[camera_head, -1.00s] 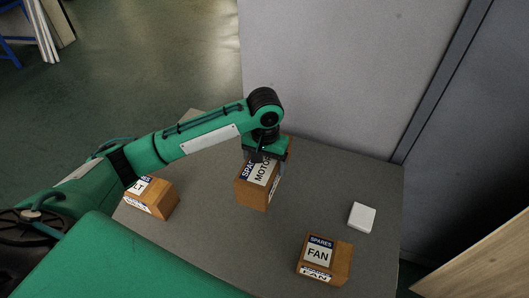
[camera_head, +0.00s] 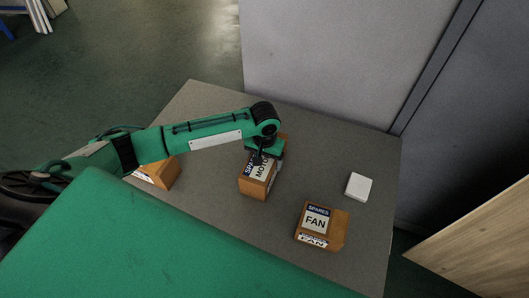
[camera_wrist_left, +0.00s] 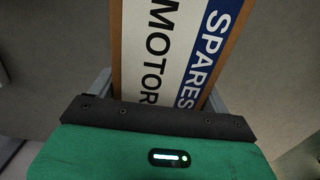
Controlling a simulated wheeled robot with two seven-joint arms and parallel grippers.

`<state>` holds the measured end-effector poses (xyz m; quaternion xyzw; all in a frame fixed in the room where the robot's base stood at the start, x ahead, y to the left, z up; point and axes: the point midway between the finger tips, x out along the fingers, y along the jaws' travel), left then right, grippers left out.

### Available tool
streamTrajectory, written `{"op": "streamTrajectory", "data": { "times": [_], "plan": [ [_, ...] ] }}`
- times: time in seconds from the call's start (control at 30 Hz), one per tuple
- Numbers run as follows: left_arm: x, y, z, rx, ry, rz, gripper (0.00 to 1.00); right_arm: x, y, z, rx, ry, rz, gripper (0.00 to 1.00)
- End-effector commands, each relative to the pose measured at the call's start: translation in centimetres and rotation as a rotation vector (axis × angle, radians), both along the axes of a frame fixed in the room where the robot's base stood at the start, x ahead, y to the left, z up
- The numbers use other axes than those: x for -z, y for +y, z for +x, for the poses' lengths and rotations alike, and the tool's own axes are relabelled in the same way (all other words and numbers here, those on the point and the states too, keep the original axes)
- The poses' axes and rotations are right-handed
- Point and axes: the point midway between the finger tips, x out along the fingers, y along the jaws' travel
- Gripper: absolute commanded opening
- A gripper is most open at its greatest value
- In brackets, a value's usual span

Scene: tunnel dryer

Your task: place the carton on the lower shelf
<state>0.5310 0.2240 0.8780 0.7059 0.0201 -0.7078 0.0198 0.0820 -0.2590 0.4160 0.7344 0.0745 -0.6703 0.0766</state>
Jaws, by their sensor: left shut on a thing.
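The carton (camera_head: 256,188) is a brown box with a white and blue label reading SPARES MOTOR. My left gripper (camera_head: 264,160) points down from above and is shut on it near its top. In the left wrist view the carton's label (camera_wrist_left: 172,50) fills the middle, between the two fingers. Whether the carton touches the grey table top (camera_head: 215,105) below it I cannot tell. My right gripper is not in view. No lower shelf can be made out.
A FAN carton (camera_head: 322,225) stands at the front right of the table. Another brown carton (camera_head: 163,175) is partly hidden behind my left arm. A small white block (camera_head: 359,187) lies at the right. A grey wall (camera_head: 330,60) stands behind, and a wooden panel (camera_head: 475,245) is at far right.

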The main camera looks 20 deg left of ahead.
Motion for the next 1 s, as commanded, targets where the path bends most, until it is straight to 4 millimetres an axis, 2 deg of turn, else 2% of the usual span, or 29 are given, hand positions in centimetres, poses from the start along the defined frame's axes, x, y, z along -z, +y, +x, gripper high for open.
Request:
{"op": "streamTrajectory", "data": {
  "times": [0.37,0.4,0.47,0.5,0.77,0.87,1.0],
  "plan": [
    [0.0,-0.1,0.2,0.000,-0.005,-0.003,0.10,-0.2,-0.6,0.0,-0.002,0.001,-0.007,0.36],
    [0.3,0.0,0.1,0.000,-0.002,-0.001,0.86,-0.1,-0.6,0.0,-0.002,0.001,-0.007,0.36],
    [0.3,0.0,0.1,0.000,-0.002,-0.001,0.98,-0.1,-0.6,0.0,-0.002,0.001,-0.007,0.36],
    [0.3,0.0,0.1,0.000,-0.002,-0.001,1.00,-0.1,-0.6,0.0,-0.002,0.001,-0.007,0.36],
    [0.0,0.0,0.1,0.000,-0.002,-0.001,1.00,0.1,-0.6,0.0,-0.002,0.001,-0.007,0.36],
    [-0.9,-0.1,0.1,0.000,-0.004,-0.002,1.00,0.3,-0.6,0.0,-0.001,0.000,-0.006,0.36],
    [-3.6,-0.1,0.2,0.001,-0.006,-0.004,1.00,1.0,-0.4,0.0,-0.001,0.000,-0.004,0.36]
  ]
}}
